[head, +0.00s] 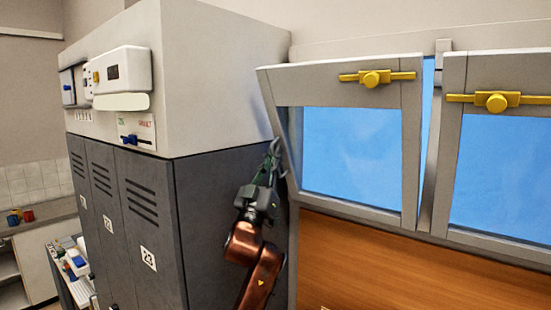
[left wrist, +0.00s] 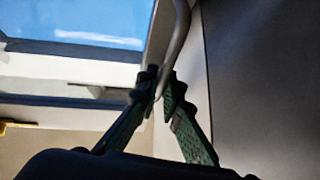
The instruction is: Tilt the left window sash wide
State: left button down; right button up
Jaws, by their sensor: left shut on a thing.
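The left window sash (head: 412,150) has a pale grey frame, a blue pane and a yellow latch (head: 371,77) on its top rail. Its top leans out from the window frame, with a wedge of sky showing along its right side. My left gripper (head: 275,150) is at the sash's left side, beside the lockers. In the left wrist view its fingers (left wrist: 163,90) are shut on a thin curved grey rod (left wrist: 178,40) near the sash's edge. Where the rod's ends join is unclear. My right gripper is not in view.
Dark grey lockers (head: 230,220) under a pale cabinet (head: 220,60) stand close on the left of my arm. The right window sash (head: 452,150) with its yellow latch (head: 497,101) is beside the left one. A wood panel (head: 390,270) lies below the windows.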

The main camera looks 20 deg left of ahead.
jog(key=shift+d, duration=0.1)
pick_arm(q)
jog(key=c, duration=2.3)
grip_release()
jog(key=shift+c, duration=0.2)
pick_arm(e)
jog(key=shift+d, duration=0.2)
pick_arm(q)
jog(key=v, duration=1.2)
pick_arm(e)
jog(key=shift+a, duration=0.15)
